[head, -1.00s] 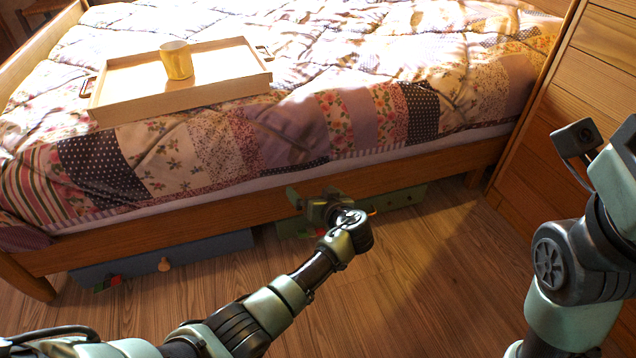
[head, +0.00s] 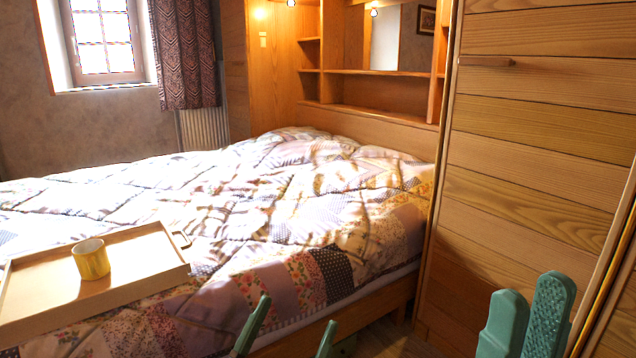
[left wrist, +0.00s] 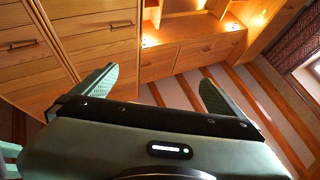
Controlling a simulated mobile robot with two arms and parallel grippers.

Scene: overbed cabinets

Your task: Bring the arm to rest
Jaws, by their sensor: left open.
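My left gripper (head: 297,310) shows at the bottom middle of the head view as two green fingers set apart, pointing up. It is in front of the bed's near side, with nothing between the fingers. In the left wrist view, the same gripper (left wrist: 158,76) is open and empty, with wooden cabinets beyond it in a tilted picture. My right gripper (head: 527,298) is at the lower right of the head view, in front of the wooden cabinet. Its green fingers look close together or overlapping, and their gap is unclear. Most of both arms is out of view.
The bed (head: 330,200) has a patchwork quilt. A wooden tray (head: 140,282) with a yellow mug (head: 91,259) on it lies at the bed's left. A tall wooden cabinet (head: 540,140) stands close on the right. Open shelves (head: 370,88) are at the back.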

